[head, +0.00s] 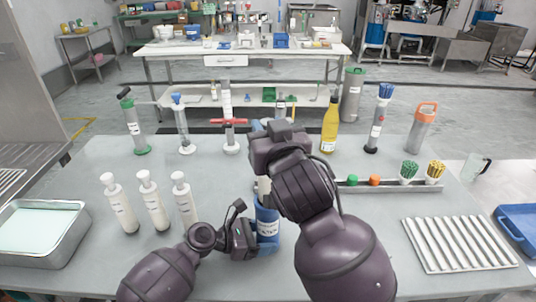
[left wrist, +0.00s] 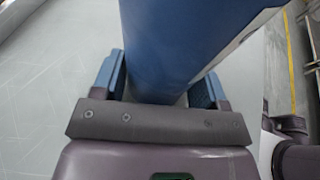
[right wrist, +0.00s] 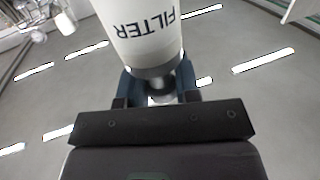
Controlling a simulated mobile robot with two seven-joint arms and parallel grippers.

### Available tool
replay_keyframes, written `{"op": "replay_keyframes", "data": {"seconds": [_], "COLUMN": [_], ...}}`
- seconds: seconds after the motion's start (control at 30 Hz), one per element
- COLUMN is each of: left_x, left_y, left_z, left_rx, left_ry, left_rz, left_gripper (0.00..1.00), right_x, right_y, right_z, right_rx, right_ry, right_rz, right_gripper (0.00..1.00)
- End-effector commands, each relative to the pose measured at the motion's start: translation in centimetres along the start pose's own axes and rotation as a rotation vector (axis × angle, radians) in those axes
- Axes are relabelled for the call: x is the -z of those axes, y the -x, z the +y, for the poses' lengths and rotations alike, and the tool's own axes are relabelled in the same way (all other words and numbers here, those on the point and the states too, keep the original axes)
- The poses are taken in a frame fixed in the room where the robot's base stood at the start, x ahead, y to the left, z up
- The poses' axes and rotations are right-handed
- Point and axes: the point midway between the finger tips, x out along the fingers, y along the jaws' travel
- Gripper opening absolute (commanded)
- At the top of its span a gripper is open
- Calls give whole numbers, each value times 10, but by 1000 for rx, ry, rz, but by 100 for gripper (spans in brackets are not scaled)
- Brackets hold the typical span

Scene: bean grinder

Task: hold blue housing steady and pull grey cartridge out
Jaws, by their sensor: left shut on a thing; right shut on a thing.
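The blue housing (head: 268,228) stands upright on the grey table with a white label. My left gripper (head: 250,238) is shut around it from the left; the left wrist view shows the blue wall (left wrist: 180,50) between the fingers (left wrist: 155,85). The grey cartridge is a pale cylinder marked FILTER (right wrist: 140,30) in the right wrist view. My right gripper (right wrist: 155,85) is shut on its narrow dark end. In the head view my right gripper (head: 275,140) is above the housing, and a pale strip of cartridge (head: 263,188) shows just above the rim. My right arm hides the rest.
Several white bottles (head: 152,200) stand left of the housing. A metal tray (head: 40,245) is at the far left. A rack with caps and zip ties (head: 385,187) and a ribbed tray (head: 460,245) are at the right. Upright tools and a yellow bottle (head: 330,125) stand behind.

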Motion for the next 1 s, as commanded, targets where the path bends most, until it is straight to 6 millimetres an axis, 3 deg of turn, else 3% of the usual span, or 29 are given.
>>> {"op": "replay_keyframes", "data": {"seconds": [0.2, 0.57, 0.6, 0.77, 1.0], "left_x": [1, 1, 1, 1, 0], "left_y": [0, 0, 0, 0, 0], "left_z": [0, 0, 0, 0, 0], "left_rx": [0, 1, 1, 0, 0], "left_ry": [2, 2, 2, 1, 0], "left_rz": [2, 2, 2, 1, 0], "left_gripper": [54, 54, 73, 97, 97], "right_x": [22, 25, 25, 25, 25], "right_y": [0, 0, 0, 0, 0], "right_z": [0, 0, 0, 0, 0], "right_rx": [-1, -1, -1, -1, -1], "right_ry": [-1, 0, 0, 0, 0], "right_rz": [1, -1, -1, 0, 0], "right_gripper": [7, 7, 7, 7, 7]}}
